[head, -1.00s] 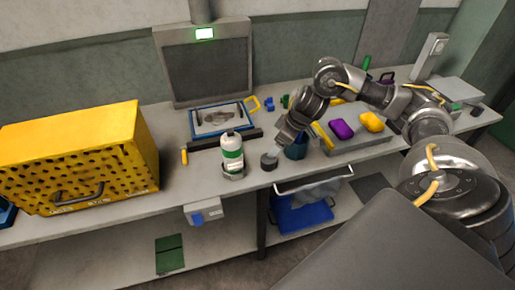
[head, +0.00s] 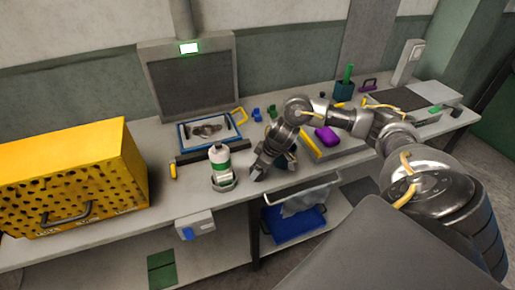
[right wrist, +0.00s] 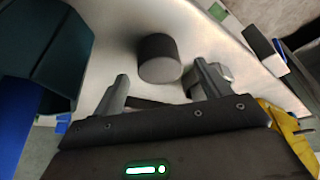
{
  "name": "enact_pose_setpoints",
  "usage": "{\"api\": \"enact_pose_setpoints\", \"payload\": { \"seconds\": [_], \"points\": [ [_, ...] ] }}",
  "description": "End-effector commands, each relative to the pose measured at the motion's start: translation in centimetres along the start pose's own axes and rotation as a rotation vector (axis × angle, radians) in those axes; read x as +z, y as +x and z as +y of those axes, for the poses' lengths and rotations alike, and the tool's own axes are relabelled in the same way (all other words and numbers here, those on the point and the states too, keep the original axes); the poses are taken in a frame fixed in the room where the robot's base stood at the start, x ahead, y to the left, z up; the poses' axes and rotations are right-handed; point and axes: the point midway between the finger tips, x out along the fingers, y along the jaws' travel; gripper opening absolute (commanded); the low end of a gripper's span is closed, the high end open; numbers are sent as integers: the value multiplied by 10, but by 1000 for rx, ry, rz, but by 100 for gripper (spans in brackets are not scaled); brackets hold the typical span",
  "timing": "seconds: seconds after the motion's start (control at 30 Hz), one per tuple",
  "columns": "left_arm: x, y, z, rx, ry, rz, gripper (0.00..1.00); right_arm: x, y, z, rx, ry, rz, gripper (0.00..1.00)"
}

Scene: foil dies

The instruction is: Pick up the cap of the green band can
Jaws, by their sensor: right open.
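The white can with the green band (head: 221,164) stands upright in a holder near the table's front edge. A dark grey, round cap (right wrist: 158,58) lies on the table in the right wrist view, just ahead of the fingers and roughly between them. My right gripper (right wrist: 162,76) is open and empty, with one finger to each side of the cap and no clear contact. In the head view my right gripper (head: 259,174) is low over the table, right of the can, and hides the cap. My left gripper is out of view.
A dark teal cup (right wrist: 45,45) stands close left in the wrist view. A large yellow perforated box (head: 70,180) fills the table's left. A blue-framed tray (head: 208,131) lies behind the can. A purple block (head: 326,136) is to the right.

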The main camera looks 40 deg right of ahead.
Motion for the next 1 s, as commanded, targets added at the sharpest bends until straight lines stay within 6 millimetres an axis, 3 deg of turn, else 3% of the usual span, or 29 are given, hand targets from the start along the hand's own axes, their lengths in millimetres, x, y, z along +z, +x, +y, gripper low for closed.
{"api": "enact_pose_setpoints", "payload": {
  "seconds": [0.2,0.47,0.8,1.0],
  "points": [
    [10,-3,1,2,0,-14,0,1,23,0,0,1,-1,76],
    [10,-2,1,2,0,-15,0,0,25,0,1,0,0,75],
    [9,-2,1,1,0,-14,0,0,24,0,1,0,0,31],
    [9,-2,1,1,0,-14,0,0,24,0,1,0,1,29]
  ]
}}
